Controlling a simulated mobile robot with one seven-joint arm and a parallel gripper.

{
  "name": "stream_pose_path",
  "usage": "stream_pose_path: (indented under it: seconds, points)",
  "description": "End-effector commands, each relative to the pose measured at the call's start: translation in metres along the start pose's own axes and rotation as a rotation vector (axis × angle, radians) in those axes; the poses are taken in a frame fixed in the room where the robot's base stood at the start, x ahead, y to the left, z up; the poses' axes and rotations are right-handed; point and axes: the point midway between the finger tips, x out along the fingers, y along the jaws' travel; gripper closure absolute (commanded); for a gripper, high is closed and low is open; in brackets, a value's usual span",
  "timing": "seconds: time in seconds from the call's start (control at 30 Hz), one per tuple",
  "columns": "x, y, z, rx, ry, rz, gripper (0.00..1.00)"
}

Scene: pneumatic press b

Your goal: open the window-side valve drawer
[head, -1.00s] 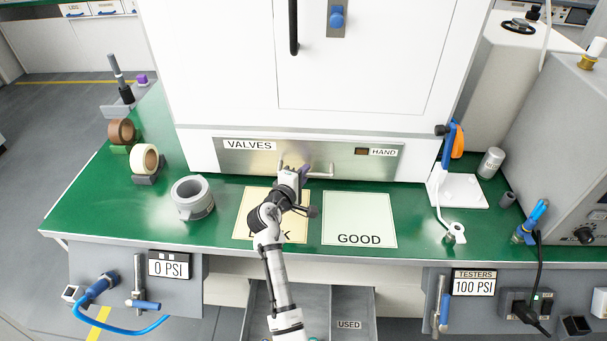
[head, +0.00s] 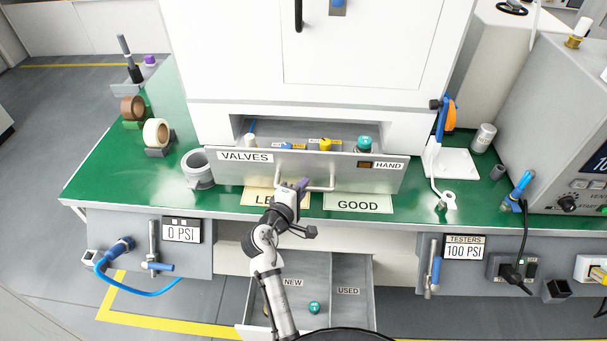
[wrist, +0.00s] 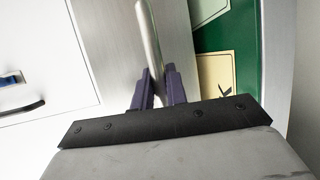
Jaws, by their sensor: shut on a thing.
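The drawer labelled VALVES (head: 225,172) is pulled partway out of the white cabinet above the green bench. Valves with white, blue, yellow and teal parts show inside it. Its bar handle (head: 329,186) runs along the lower front. My gripper (head: 302,187) is at the left part of this handle. In the wrist view my gripper's purple fingers (wrist: 160,90) are shut on the silver handle bar (wrist: 149,40), one on each side.
A lower drawer with NEW and USED compartments (head: 347,310) stands open under the bench. Tape rolls (head: 157,133) and a grey ring (head: 198,168) are at left. The GOOD mat (head: 358,203) lies below the drawer front. A grey tester (head: 560,130) is at right.

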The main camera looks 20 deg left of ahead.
Motion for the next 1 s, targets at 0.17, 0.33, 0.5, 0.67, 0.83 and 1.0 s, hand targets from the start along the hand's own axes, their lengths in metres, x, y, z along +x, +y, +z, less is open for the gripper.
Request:
stream_pose_path:
  seconds: [0.17,0.33,0.5,0.67,0.83,1.0]
  points:
    - [-0.018,-0.004,0.007,-0.001,0.001,-0.001,1.00]
    - [-0.025,-0.005,0.010,0.000,0.001,0.000,1.00]
    - [-0.025,-0.005,0.010,0.000,0.001,0.000,1.00]
    - [-0.025,-0.005,0.010,0.000,0.001,0.000,1.00]
    - [-0.025,-0.005,0.010,0.000,0.001,0.000,0.67]
    - [-0.025,-0.005,0.010,0.000,0.001,0.000,0.64]
